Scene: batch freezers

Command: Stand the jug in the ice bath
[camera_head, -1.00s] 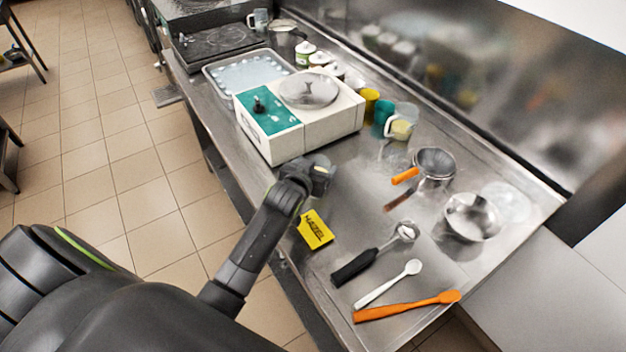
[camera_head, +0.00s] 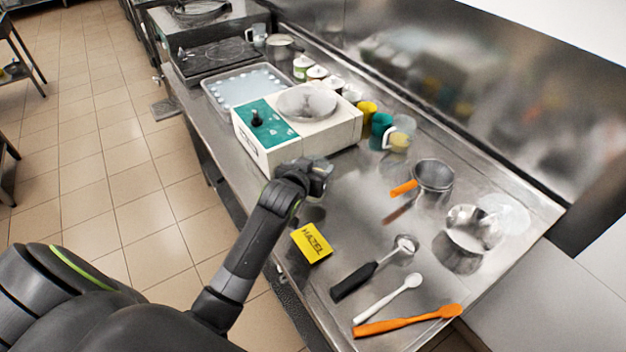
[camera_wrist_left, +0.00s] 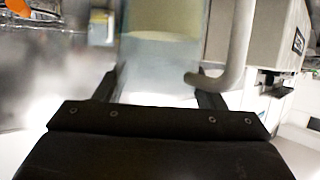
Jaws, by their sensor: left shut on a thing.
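In the left wrist view, a clear jug (camera_wrist_left: 160,62) with pale cream contents and a handle at its right is between the fingers of my left gripper (camera_wrist_left: 160,92). In the head view, my left gripper (camera_head: 318,178) is above the counter, in front of the white machine; the jug in it cannot be made out there. The ice bath (camera_head: 222,96) is a shallow, pale tray with small lumps, behind and left of the machine. My right gripper is out of view.
The white machine (camera_head: 318,133) stands between my gripper and the tray. A clear handled jug (camera_head: 402,127), a green cup (camera_head: 379,128) and a yellow cup (camera_head: 367,110) stand beyond. A yellow card (camera_head: 311,243), a pan (camera_head: 433,175), a bowl (camera_head: 472,228) and utensils occupy the near counter.

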